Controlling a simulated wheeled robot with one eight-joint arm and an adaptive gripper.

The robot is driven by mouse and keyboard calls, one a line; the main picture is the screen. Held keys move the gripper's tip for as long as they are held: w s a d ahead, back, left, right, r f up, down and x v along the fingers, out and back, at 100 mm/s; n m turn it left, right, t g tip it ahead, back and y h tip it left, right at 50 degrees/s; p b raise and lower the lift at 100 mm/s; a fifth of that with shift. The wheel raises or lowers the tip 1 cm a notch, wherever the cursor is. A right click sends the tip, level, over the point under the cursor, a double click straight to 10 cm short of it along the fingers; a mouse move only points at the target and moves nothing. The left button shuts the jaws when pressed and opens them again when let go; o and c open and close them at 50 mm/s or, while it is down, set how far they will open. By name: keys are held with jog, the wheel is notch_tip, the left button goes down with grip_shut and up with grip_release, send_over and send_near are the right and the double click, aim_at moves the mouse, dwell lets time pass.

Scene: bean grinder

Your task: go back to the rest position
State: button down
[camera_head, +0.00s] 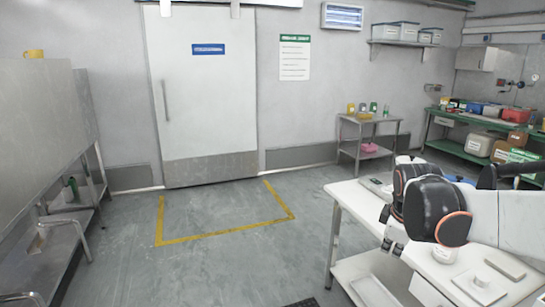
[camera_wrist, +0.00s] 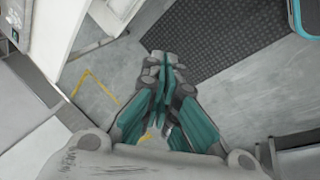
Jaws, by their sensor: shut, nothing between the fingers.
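My gripper (camera_wrist: 163,75) is in the middle of the wrist view, its grey fingers with teal sides brought together, and nothing shows between them. It points down over open floor, with a dark ribbed mat (camera_wrist: 235,35) beyond it. In the head view my white and black arm reaches in from the right edge over a white table (camera_head: 345,190). The gripper's fingertips cannot be made out clearly in the head view.
Small flat items, including a grey block (camera_head: 505,268), lie on the white table near my arm. A steel side table (camera_head: 390,122) with jars stands by the back wall. Green shelving (camera_head: 455,148) with boxes is at right. The floor inside the yellow line (camera_head: 222,210) is clear.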

jog(key=s+a+m+t, duration=0.1)
jog(key=s+a+m, duration=0.4)
jog(key=s, duration=0.5)
jog(key=s+a+m+t+y, duration=0.1)
jog(key=s+a+m, duration=0.3)
jog(key=s, duration=0.6)
jog(key=shift+s+a+f+m+t+y, duration=0.3)
jog(key=shift+s+a+m+t, duration=0.1)
jog(key=shift+m, duration=0.3)
